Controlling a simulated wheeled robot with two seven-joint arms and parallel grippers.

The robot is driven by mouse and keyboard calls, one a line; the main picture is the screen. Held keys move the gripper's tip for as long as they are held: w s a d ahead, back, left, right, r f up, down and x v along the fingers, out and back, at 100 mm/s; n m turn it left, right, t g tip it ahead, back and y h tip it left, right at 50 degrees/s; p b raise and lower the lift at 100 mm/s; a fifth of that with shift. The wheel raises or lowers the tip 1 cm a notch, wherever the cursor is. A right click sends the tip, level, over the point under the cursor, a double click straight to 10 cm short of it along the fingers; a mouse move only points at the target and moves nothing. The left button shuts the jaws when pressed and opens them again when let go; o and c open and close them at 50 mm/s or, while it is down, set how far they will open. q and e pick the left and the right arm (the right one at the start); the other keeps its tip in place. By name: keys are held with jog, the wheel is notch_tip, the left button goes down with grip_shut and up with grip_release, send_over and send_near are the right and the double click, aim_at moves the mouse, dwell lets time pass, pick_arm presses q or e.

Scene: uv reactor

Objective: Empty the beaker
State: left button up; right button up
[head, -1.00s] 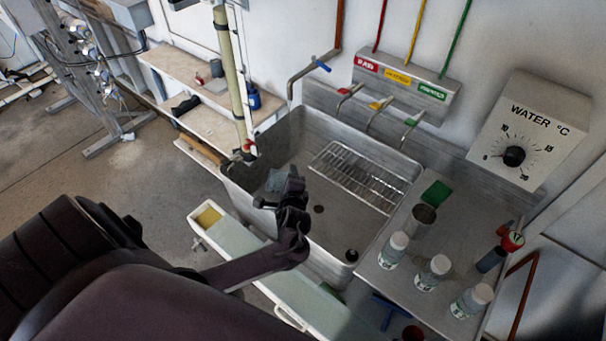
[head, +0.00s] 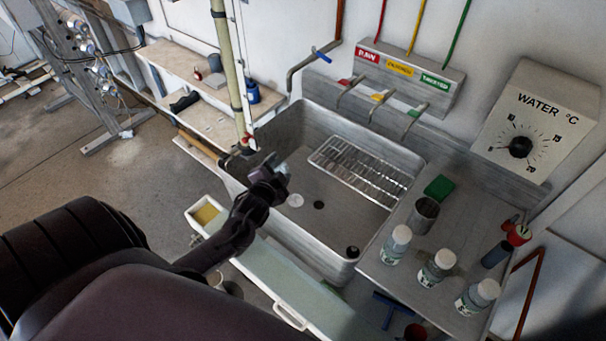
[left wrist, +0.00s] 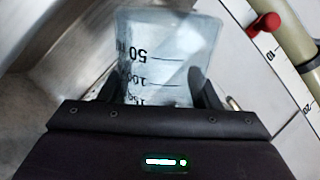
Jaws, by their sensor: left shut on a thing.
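My left gripper (head: 270,178) is over the left part of the metal sink (head: 335,240). It is shut on a clear beaker (head: 283,166), which is small and mostly hidden behind the fingers in the head view. In the left wrist view the beaker (left wrist: 165,50) stands out between the two fingers (left wrist: 160,92), with its dark 50 and 100 marks upside down in the picture. The beaker looks tilted. I cannot tell whether liquid is in it. A small pale round patch (head: 296,200) shows on the sink floor beside a dark round spot (head: 318,205). My right gripper is not in view.
A wire rack (head: 358,172) lies at the sink's right rear, below several taps (head: 378,103). Several white-capped bottles (head: 437,267) and a metal cup (head: 424,214) stand on the side counter (head: 400,285). A vertical graduated tube (head: 232,70) rises by the sink's left edge.

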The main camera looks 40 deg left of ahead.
pick_arm(q)
jog(key=shift+r+n+t, duration=0.3)
jog(key=shift+r+n, duration=0.2)
jog(key=shift+s+a+f+n, duration=0.15)
jog(key=shift+f+n, duration=0.25)
jog(key=shift+f, duration=0.05)
jog(key=shift+s+a+r+n+t+h, duration=0.1)
jog(key=shift+s+a+n+t+h, duration=0.15)
jog(key=shift+n+t+h, duration=0.2)
jog(key=a+n, duration=0.1)
jog(key=s+a+r+n+t, duration=0.1)
jog(key=a+r+n, duration=0.1)
jog(key=shift+s+r+n+t+h, duration=0.2)
jog(key=shift+s+n+t+h, duration=0.05)
jog(key=shift+s+n, duration=0.1)
jog(key=shift+s+a+f+n+t+b, duration=0.3)
jog(key=shift+a+n, duration=0.15)
jog(key=shift+n, duration=0.25)
jog(key=shift+s+a+n+t, duration=0.1)
jog(key=shift+a+n+t, duration=0.2)
jog(key=shift+n, duration=0.2)
jog(key=shift+r, duration=0.1)
